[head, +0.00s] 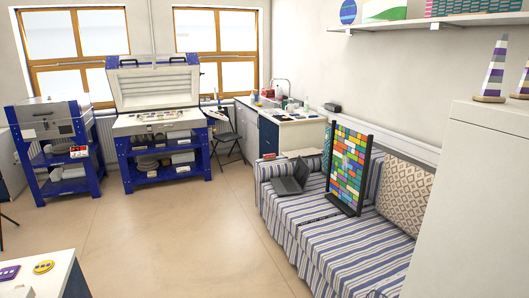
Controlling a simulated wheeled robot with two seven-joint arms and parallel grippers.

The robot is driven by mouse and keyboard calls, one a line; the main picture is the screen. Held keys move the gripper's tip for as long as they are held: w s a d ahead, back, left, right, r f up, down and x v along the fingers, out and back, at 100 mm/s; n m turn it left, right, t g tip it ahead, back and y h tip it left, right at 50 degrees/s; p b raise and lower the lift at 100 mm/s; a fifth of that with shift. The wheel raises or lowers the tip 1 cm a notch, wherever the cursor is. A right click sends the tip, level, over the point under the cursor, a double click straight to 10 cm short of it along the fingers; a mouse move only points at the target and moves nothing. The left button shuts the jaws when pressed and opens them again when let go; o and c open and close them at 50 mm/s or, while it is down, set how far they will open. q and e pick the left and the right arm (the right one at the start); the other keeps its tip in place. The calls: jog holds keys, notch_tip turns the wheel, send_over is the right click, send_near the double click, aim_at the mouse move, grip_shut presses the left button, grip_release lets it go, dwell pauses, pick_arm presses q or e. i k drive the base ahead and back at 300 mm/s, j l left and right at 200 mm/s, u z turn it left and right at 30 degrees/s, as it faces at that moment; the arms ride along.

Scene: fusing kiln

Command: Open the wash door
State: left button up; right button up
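A white counter (300,117) with a tap (281,83) stands against the far wall, right of centre. Its cabinet front shows a dark blue panel (268,136) and a white panel (246,124) to its left. Both look closed and flush. No label shows, so I cannot tell which is the wash door. A handle is too small to make out. The sofa hides the lower right of the cabinet. Neither of my grippers is in view.
A striped sofa (320,247) holds a laptop (291,178) and a colourful tile panel (347,165). A dark folding chair (226,135) stands left of the counter, beside the open-lidded kiln (155,84). A white table (42,277) is at lower left. The middle floor (180,225) is clear.

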aim_at(269, 131)
jog(key=i+j+u, duration=0.15)
jog(key=i+u, duration=0.25)
jog(key=i, duration=0.7)
jog(key=i+j, duration=0.1)
jog(key=i, duration=1.55)
jog(key=i+j, duration=0.15)
jog(key=i, duration=1.5)
jog(key=i+z, duration=0.15)
jog(key=i, duration=0.7)
jog(key=i+j+z, duration=0.2)
jog(key=i, duration=0.65)
jog(key=l, duration=0.1)
